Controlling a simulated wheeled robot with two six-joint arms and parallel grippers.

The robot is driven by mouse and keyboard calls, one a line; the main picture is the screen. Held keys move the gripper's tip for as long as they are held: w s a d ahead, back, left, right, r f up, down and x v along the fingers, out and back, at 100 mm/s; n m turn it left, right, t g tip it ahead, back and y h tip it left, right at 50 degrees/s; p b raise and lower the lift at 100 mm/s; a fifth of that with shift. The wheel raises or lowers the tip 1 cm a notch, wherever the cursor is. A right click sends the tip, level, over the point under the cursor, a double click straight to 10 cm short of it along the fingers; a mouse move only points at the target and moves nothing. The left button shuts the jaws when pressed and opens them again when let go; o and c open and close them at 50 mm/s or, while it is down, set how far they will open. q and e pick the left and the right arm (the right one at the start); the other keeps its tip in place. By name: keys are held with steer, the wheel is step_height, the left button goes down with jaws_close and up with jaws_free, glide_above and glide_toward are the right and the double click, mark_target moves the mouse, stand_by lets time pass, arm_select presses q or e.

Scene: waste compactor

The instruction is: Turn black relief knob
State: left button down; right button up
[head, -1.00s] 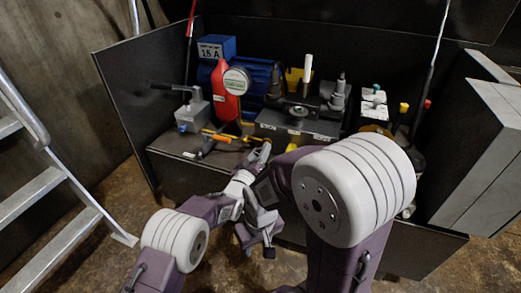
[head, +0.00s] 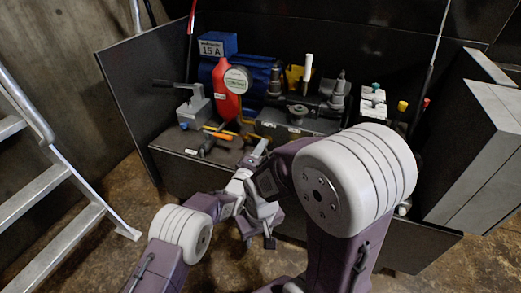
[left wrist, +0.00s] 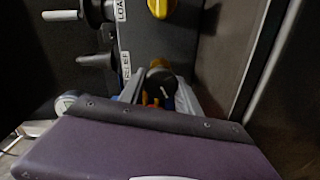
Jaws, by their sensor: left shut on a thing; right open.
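The black relief knob (left wrist: 160,82) shows in the left wrist view beside a white label reading "RELIEF" (left wrist: 125,65), on the dark front of the valve block. My left gripper (left wrist: 158,95) is shut on the knob, one finger on each side of it. In the head view my left gripper (head: 258,152) reaches the front of the block, and the knob is hidden there. My right gripper (head: 268,240) is open and hangs lower, in front of the bench and away from it.
A yellow knob (left wrist: 162,8) is above the relief knob in the left wrist view. On the bench are a red bottle (head: 228,98), a pressure gauge (head: 238,79), a lever pump (head: 194,108) and a black handwheel (head: 297,110). A ladder (head: 45,185) stands at left.

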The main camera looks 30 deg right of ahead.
arm_select(q)
steer(key=shift+f+n, duration=0.1)
steer(key=shift+n, duration=0.2)
steer(key=c, duration=0.9)
jaws_free()
steer(key=shift+a, duration=0.1)
steer(key=shift+s+a, duration=0.2)
steer(key=shift+s, duration=0.05)
steer(key=b+v, duration=0.2)
steer(key=b, duration=0.1)
steer(key=b+v, duration=0.2)
steer(key=b, duration=0.2)
steer(key=b+v, duration=0.2)
steer(key=b, duration=0.1)
steer(key=shift+s+a+f, duration=0.1)
steer(key=shift+a+f, duration=0.05)
steer(key=shift+f, duration=0.15)
steer(key=shift+s+a+r+b, duration=0.35)
steer(key=shift+s+a+b, duration=0.35)
steer(key=shift+b, duration=0.25)
steer(key=shift+w, duration=0.1)
